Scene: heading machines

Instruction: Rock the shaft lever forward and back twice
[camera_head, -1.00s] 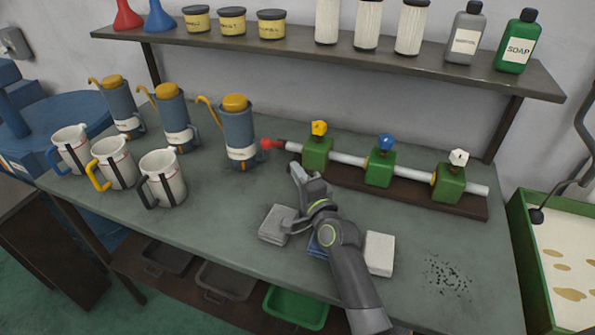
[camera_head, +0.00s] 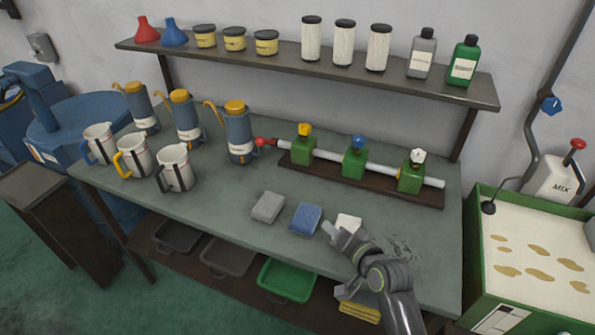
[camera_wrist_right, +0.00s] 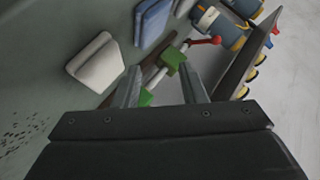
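A pale shaft (camera_head: 327,155) runs through three green blocks on a dark base on the bench. A short lever with a red knob (camera_head: 261,142) sticks out at its left end. In the right wrist view the red lever (camera_wrist_right: 203,41) shows beyond the fingers, apart from them. My right gripper (camera_head: 333,230) is by the white block at the bench front, well short of the lever. In the wrist view its two fingers (camera_wrist_right: 163,88) stand apart with nothing held between them. My left gripper is not in view.
Grey (camera_head: 268,207), blue (camera_head: 306,219) and white (camera_head: 348,222) blocks lie near the bench front. A blue can with yellow lid (camera_head: 240,135) stands close left of the red knob. A shelf (camera_head: 300,72) overhangs the back. A green tank (camera_head: 476,215) stands at right.

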